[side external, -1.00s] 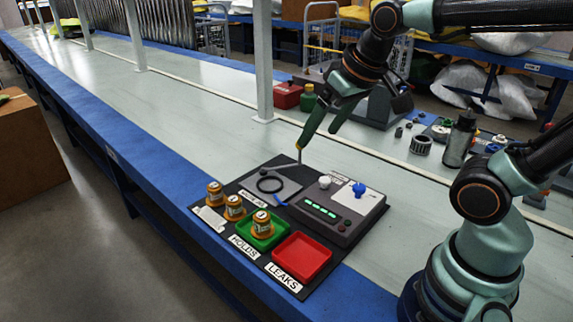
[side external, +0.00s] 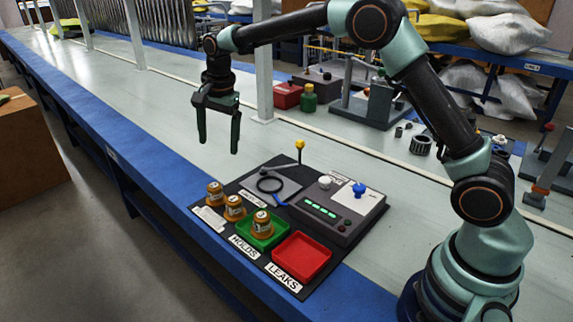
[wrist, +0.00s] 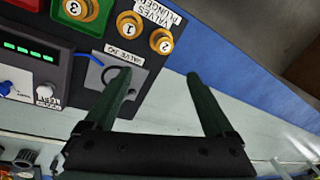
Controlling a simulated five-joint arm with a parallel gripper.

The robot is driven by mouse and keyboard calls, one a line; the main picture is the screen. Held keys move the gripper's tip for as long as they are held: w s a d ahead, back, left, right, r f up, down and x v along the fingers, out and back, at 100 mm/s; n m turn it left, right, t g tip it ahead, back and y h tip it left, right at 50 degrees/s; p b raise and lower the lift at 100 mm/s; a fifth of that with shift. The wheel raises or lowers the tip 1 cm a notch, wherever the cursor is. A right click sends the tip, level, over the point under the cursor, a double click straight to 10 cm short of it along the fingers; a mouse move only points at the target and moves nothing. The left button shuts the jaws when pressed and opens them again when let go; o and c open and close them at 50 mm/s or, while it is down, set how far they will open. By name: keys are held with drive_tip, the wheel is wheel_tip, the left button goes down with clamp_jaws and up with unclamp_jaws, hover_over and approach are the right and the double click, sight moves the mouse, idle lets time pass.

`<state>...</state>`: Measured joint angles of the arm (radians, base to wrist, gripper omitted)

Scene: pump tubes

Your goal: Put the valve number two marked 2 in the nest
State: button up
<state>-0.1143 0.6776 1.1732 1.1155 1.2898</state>
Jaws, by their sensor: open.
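Valve two (wrist: 161,40), an orange cap marked 2, stands on the dark mat, at its end in the wrist view. In the side view valve two (side external: 215,192) is the leftmost of the orange valves. The nest, seemingly the black ring (side external: 270,184) on a grey plate, holds no valve; in the wrist view the ring (wrist: 112,75) is partly hidden behind a finger. My gripper (side external: 218,145) is open and empty, raised above the belt behind the valves. Its fingers (wrist: 159,75) point toward the mat in the wrist view.
Valve one (side external: 235,207) stands beside valve two; valve three (side external: 262,223) is in the green tray (side external: 246,238). The red tray (side external: 302,257) is empty. A yellow-knobbed lever (side external: 300,146) stands up by the plate. A control box (side external: 338,212) is to the right.

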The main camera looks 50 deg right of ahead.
sight(215, 186)
drive_tip(key=shift+m, duration=0.8)
drive_tip(key=w+f, duration=0.1)
drive_tip(key=f, duration=0.4)
drive_tip(key=w+f, duration=0.1)
drive_tip(key=f, duration=0.4)
drive_tip(key=w+a+f, duration=0.1)
drive_tip(key=f, duration=0.4)
drive_tip(key=shift+w+f, duration=0.1)
drive_tip(key=shift+f, duration=0.1)
clamp_jaws()
